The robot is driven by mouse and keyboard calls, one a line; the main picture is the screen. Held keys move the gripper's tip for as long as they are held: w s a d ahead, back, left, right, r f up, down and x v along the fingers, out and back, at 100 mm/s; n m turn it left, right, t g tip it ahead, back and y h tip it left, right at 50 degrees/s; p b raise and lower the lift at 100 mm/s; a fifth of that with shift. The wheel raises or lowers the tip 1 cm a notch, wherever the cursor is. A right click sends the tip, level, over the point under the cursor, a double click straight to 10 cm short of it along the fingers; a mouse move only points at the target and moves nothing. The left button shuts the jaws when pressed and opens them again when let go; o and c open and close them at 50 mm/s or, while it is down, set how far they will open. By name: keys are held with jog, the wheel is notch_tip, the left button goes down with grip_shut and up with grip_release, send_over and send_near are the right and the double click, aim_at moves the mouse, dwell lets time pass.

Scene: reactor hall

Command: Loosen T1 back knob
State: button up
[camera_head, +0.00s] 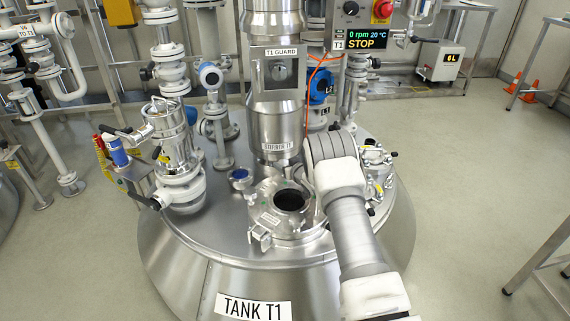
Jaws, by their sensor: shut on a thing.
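Tank T1 (185,268) is a large steel vessel with a domed top and a "TANK T1" label. A round opening with a dark inside and a steel rim (262,203) is in its top. A grey round disc (320,147), which looks like a raised lid, stands behind and right of the opening. My arm comes from the lower right, and its white wrist (338,173) covers the disc's lower right part. My gripper's fingers are hidden behind the wrist or disc. I cannot make out the back knob; it may be hidden there too.
The stirrer column with the "T1 GUARD" box (279,70) rises behind the opening. A steel valve assembly (178,155) stands left, another fitting (376,160) right. A display (368,39) reads 0 rpm, 20 °C, STOP. A table (550,270) is at the right; floor between is clear.

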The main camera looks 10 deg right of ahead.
jog(key=o, duration=1.4)
jog(key=shift+c, duration=0.2)
notch_tip(320, 180, up, 5)
jog(key=p, duration=0.2)
jog(key=shift+d+r+p, duration=0.1)
jog(key=shift+d+p, duration=0.05)
jog(key=shift+p, duration=0.2)
jog(key=s+d+r+p, duration=0.3)
jog(key=s+d+r, duration=0.2)
jog(key=d, duration=0.4)
jog(key=shift+s+d+r+p, duration=0.3)
jog(key=shift+s+d+r, duration=0.1)
jog(key=shift+s, duration=0.15)
